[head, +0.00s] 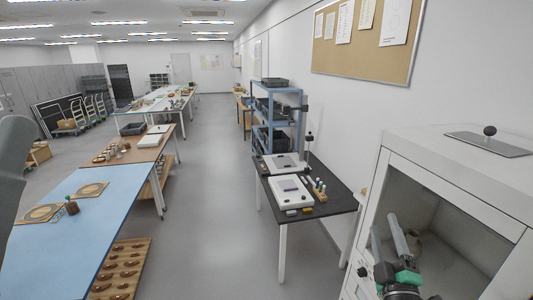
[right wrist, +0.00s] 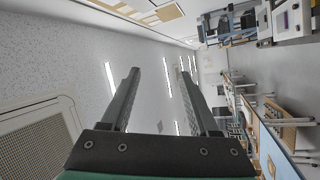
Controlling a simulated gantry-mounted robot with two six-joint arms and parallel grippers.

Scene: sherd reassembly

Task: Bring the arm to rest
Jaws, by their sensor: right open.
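My right gripper (head: 386,230) is at the lower right of the head view, in front of the white cabinet (head: 455,150) with the glass front. Its two grey fingers point up and stand apart. They also show in the right wrist view, where the right gripper (right wrist: 158,72) is open with nothing between the fingers. Only a grey arm part of mine shows at the left edge of the head view; my left gripper is out of view.
A black-topped table (head: 335,204) with a white device (head: 290,192) stands left of the cabinet. A blue-topped table (head: 75,235) with sherd trays (head: 42,213) is at left. The grey floor aisle (head: 210,200) between is clear. A cork board (head: 365,40) hangs on the wall.

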